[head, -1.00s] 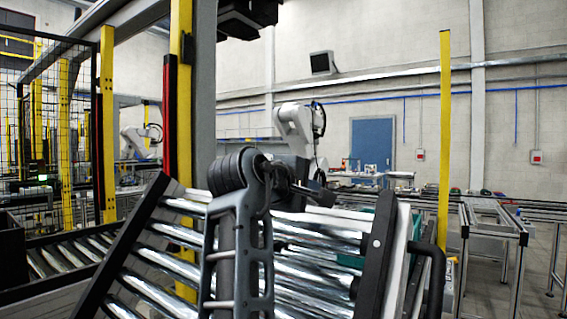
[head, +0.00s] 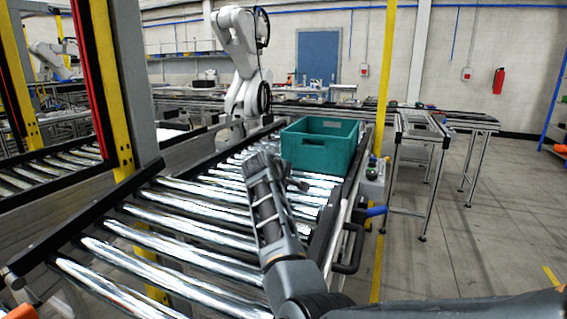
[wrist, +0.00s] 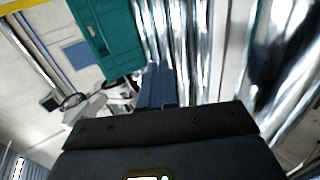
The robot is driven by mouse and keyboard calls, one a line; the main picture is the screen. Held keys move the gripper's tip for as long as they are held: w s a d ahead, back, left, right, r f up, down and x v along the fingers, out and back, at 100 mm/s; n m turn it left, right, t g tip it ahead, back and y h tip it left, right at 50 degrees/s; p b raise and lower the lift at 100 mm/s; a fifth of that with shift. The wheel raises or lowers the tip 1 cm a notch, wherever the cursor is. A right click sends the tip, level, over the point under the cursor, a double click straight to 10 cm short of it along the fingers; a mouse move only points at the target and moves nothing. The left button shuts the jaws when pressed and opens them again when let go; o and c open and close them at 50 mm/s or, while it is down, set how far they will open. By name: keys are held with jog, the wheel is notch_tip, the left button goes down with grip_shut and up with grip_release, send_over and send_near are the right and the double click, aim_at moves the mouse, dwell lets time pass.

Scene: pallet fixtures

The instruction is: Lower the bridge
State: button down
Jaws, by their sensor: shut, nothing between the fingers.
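The bridge (head: 160,222), a roller section with black side rails, lies low in the foreground of the head view. It looks roughly level and in line with the rollers behind it; whether its end rests on anything I cannot tell. A black bar handle (head: 352,250) is on its right side. My gripper (head: 262,165) is over the rollers near the middle, with my arm coming from the lower right. In the wrist view its dark fingers (wrist: 157,85) are together and empty, with shiny rollers beyond them. My arm hides part of the rollers and right rail.
A teal crate (head: 320,147) stands on the rollers behind my gripper. A yellow post (head: 388,75) and a small control box (head: 374,180) stand right of the conveyor. A white robot arm (head: 240,60) is behind. Grey floor (head: 470,240) at the right is open.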

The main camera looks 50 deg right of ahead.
jog(key=shift+w+d+f+y, duration=0.1)
jog(key=shift+d+f+y, duration=0.1)
jog(key=shift+f, duration=0.6)
jog(key=shift+w+d+f+y, duration=0.1)
jog(key=shift+d+f, duration=0.05)
jog(key=shift+f, duration=0.6)
notch_tip(320, 180, up, 14)
jog(key=d+p, duration=0.1)
jog(key=p, duration=0.1)
jog(key=shift+w, duration=0.15)
jog(key=shift+d+f, duration=0.1)
